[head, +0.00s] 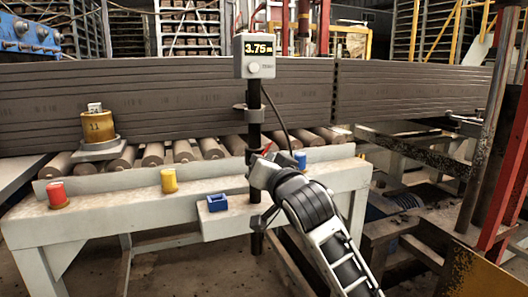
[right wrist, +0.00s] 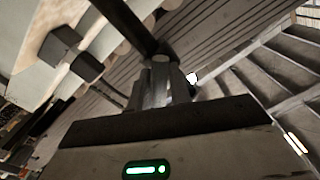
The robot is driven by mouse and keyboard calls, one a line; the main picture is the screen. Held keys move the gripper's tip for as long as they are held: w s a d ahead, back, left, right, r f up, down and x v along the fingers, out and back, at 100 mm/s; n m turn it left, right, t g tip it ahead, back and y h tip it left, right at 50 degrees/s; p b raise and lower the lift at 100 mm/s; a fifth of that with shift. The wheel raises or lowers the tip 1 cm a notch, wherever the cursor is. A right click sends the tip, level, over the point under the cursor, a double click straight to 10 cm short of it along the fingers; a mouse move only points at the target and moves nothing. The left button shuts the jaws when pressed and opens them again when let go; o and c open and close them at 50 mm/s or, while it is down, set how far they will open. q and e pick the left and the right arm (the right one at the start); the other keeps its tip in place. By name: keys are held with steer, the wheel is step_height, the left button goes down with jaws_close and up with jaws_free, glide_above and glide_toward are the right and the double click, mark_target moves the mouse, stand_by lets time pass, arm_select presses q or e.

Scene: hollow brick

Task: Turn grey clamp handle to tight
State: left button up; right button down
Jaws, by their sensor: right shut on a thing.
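A black pole (head: 255,135) stands upright at the front of the roller table, with a display box (head: 254,57) reading 3.75 m on top. A grey collar (head: 247,112) sits around the pole below the box. A dark clamp part (head: 265,217) shows lower on the pole, by the table's front. My right gripper (head: 257,165) is at the pole between these two, shut on what looks like the grey clamp handle. In the right wrist view its fingers (right wrist: 162,92) close around a grey rounded end (right wrist: 160,60) beneath a dark bar. The handle is mostly hidden. My left gripper is not in view.
A brass weight (head: 98,128) stands at the left.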

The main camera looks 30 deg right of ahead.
steer(key=n+p, duration=0.4)
steer(key=shift+r+n, duration=0.1)
steer(key=shift+n, duration=0.3)
steer(key=n+p, duration=0.2)
steer(key=n, duration=0.1)
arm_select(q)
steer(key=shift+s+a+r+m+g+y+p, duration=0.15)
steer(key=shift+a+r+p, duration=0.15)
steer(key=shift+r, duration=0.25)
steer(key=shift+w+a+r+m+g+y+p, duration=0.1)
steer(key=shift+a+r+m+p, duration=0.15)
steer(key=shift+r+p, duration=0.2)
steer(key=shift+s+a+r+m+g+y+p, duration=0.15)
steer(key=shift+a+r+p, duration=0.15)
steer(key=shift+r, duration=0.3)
arm_select(e)
steer(key=c, duration=2.2)
jaws_free()
steer(key=shift+n, duration=1.4)
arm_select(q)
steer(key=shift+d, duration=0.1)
arm_select(e)
steer(key=c, duration=2.2)
jaws_free()
steer(key=c, duration=2.2)
jaws_free()
